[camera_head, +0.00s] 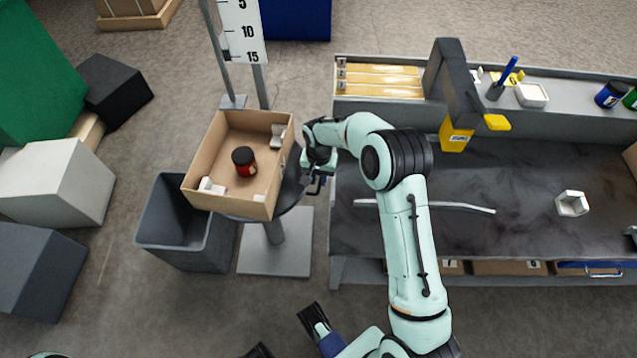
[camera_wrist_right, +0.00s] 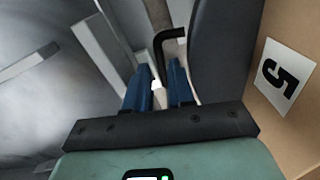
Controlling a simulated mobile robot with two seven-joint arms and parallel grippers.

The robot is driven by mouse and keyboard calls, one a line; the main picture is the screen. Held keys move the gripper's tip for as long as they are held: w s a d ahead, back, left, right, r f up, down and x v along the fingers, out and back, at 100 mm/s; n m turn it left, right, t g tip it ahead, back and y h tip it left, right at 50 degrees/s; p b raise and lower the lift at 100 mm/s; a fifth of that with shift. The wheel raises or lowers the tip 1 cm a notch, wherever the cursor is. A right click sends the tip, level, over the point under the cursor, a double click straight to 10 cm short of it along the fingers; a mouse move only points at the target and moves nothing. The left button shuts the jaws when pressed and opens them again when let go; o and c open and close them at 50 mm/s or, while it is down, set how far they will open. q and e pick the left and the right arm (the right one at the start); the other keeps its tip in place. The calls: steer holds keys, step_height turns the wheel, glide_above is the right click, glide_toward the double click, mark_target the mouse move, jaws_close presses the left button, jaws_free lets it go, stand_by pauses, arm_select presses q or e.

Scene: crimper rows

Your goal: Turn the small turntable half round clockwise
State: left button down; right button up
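The small turntable is a dark round disc (camera_head: 291,190) on a grey post with a square base plate (camera_head: 275,250). An open cardboard box (camera_head: 230,205) stands on it and hides most of the disc. In the wrist view the disc's dark edge (camera_wrist_right: 222,60) is at right. A black bent handle (camera_wrist_right: 166,40) stands at its rim. My right gripper (camera_head: 316,186) is at the turntable's right side. In the wrist view its blue fingers (camera_wrist_right: 160,78) are apart, with the handle's end between the tips and gaps showing beside it.
A red and black jar (camera_head: 244,161) and white pieces are in the box. A grey bin (camera_head: 172,230) stands close at left, and a scale board (camera_head: 242,30) rises behind. The dark workbench (camera_head: 520,235) stands at right, close to my right gripper.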

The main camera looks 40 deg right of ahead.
mark_target(319, 186)
steer(key=shift+f, duration=1.55)
steer(key=shift+c, duration=0.3)
jaws_close()
steer(key=shift+a+r, duration=0.1)
